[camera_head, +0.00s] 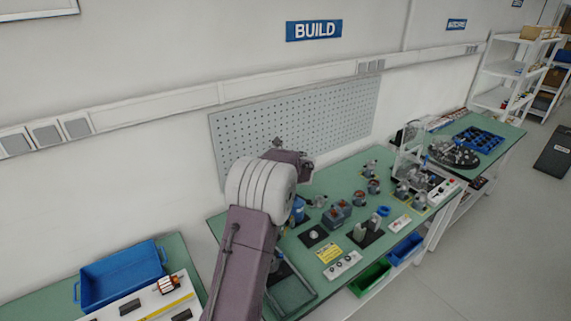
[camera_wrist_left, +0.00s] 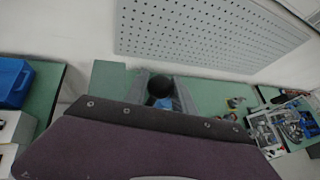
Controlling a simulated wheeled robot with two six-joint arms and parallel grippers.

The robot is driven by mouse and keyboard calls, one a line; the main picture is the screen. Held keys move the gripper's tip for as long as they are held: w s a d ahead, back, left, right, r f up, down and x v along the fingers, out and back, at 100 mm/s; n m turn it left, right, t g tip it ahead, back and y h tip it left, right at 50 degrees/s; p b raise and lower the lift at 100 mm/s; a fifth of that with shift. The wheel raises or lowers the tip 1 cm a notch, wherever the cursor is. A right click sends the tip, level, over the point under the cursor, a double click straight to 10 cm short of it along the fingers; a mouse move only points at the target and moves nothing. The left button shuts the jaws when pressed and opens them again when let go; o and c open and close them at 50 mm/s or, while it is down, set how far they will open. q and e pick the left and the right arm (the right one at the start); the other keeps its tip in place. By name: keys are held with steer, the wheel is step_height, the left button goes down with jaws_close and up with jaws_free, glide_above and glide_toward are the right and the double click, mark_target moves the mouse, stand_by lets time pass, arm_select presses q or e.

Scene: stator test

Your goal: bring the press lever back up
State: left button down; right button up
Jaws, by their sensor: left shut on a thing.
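My left arm (camera_head: 245,255) rises from the bottom of the head view and hides much of the bench behind it. In the left wrist view my left gripper (camera_wrist_left: 161,92) has its grey fingers closed around a round black knob, the press lever (camera_wrist_left: 159,86). A bit of blue shows just below the knob. In the head view the fingers and lever cannot be made out behind the wrist. A blue upright part (camera_head: 298,209) shows beside the arm and may belong to the press. My right gripper is in neither view.
The green bench (camera_head: 330,185) holds several motor parts, a yellow label (camera_head: 328,252) and black pads right of my arm. A pegboard (camera_head: 300,115) stands close behind. A blue bin (camera_head: 120,277) sits at left, and a fixture with a rotary plate (camera_head: 452,153) stands further right.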

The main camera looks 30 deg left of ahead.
arm_select(q)
steer(key=shift+w+a, duration=0.35)
steer(key=shift+a, duration=0.55)
steer(key=c, duration=1.1)
jaws_free()
steer(key=shift+f, duration=0.1)
steer(key=shift+o, duration=0.2)
steer(key=shift+w+a+f, duration=0.1)
steer(key=shift+a, duration=0.05)
steer(key=b+v, duration=0.1)
steer(key=v, duration=0.8)
steer(key=shift+b, duration=0.35)
steer(key=shift+f, duration=0.1)
